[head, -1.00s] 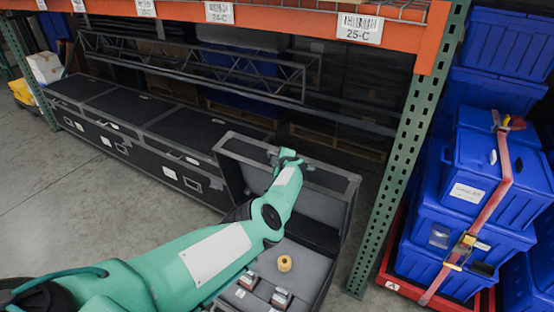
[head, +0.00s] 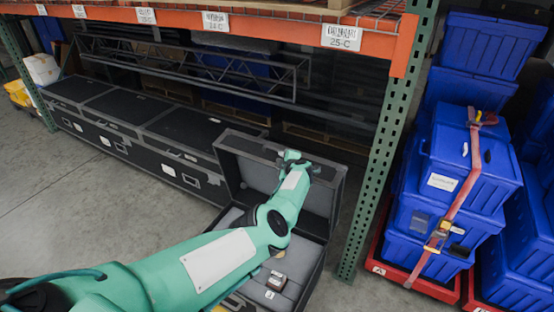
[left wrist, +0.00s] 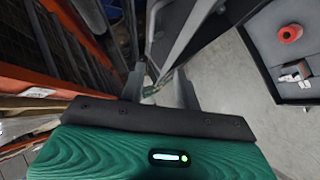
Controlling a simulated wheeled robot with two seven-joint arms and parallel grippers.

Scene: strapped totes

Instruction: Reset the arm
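My left arm reaches in from the lower left of the head view to the raised lid (head: 320,192) of an open dark case. My left gripper (head: 293,157) is near the lid's upper edge; whether it touches the lid cannot be told. In the left wrist view the two grey fingers of my left gripper (left wrist: 160,90) stand apart, with no object clearly held between them. The case interior (left wrist: 270,45) shows at right there, with a red ring-shaped piece (left wrist: 289,33) and a small metal latch-like part (left wrist: 296,73). My right gripper is not in view.
Closed black cases (head: 120,115) line the floor under an orange shelf beam (head: 270,30). A green perforated post (head: 385,150) stands right of the open case. Strapped blue totes (head: 465,165) stand on a red base (head: 415,280) at right. Grey floor at left is clear.

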